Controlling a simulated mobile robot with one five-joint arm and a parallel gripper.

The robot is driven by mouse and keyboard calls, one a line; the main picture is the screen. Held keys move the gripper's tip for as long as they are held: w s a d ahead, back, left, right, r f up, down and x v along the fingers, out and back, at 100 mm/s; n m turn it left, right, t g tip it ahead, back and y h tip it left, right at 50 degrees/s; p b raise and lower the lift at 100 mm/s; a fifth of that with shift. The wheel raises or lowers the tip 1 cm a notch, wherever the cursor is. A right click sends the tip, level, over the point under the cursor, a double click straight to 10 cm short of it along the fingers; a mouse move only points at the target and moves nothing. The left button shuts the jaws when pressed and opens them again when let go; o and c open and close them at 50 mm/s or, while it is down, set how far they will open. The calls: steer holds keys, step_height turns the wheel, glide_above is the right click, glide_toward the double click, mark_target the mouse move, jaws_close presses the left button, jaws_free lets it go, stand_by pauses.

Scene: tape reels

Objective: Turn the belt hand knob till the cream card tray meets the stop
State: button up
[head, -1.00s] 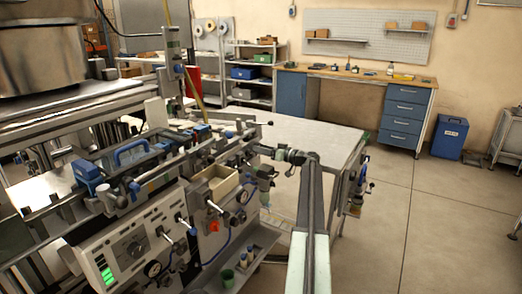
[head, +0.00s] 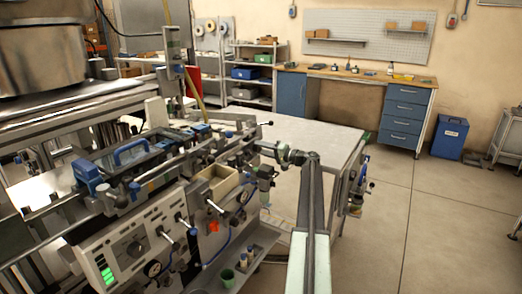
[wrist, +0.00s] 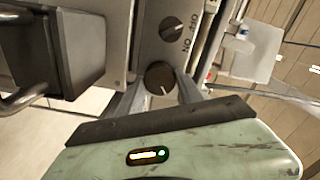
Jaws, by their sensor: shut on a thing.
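In the wrist view, my gripper (wrist: 161,88) is shut on a dark round knob (wrist: 158,74) with a white pointer line, one finger on each side. The knob sits on a grey metal panel. In the head view, my gripper (head: 262,150) reaches the right end of the long machine; its fingertips and the knob are too small to make out there. A cream open-topped tray (head: 222,190) sits at the machine's front, left of my gripper. I cannot make out the stop or whether the tray touches anything.
A dark box with a bar handle (wrist: 65,50) is close on the left. A pale table (head: 310,133) stands behind my arm. The floor (head: 420,210) to the right is clear.

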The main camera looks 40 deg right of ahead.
steer(key=m, duration=0.4)
steer(key=shift+s+f+m, duration=0.1)
steer(key=shift+m, duration=0.2)
steer(key=m, duration=0.4)
steer(key=shift+m, duration=0.3)
steer(key=o, duration=1.4)
steer(key=shift+s, duration=0.1)
steer(key=v, duration=0.7)
steer(key=shift+s, duration=0.3)
steer(key=shift+d, duration=0.15)
